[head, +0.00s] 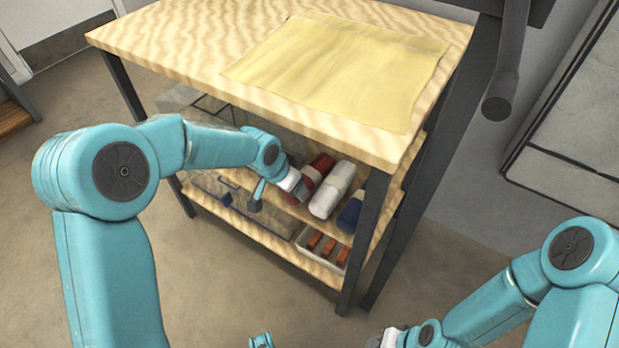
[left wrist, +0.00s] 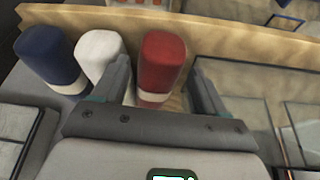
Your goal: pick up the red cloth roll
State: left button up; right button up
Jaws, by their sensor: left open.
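The red cloth roll (head: 319,166) lies on the middle shelf of the wooden-topped bench, leftmost of a row of rolls in the head view. It has a white band, seen near its lower end in the left wrist view (left wrist: 161,62). My left gripper (head: 297,188) is at the shelf front, at the near end of the red roll. In the left wrist view its open fingers (left wrist: 160,72) stand on either side of the roll, with a visible gap at each side. Only part of my right gripper (head: 385,338) shows at the bottom edge; its jaws are hidden.
A white roll (head: 332,189) lies close beside the red one, then a blue roll (head: 350,212). A clear bin (head: 190,100) stands left on the shelf. A tray (head: 300,243) of orange-red items is below. The benchtop (head: 190,30) overhangs; a yellow cloth (head: 340,68) covers part.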

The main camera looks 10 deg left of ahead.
pick_arm(q)
jog(key=shift+w+d+f+b, duration=0.2)
jog(key=shift+w+f, duration=0.15)
jog(key=shift+w, duration=0.1)
jog(key=shift+w+d+f+b, duration=0.2)
jog(key=shift+w+f, duration=0.1)
jog(key=shift+w, duration=0.15)
jog(key=c, duration=0.9)
jog(key=shift+r, duration=0.2)
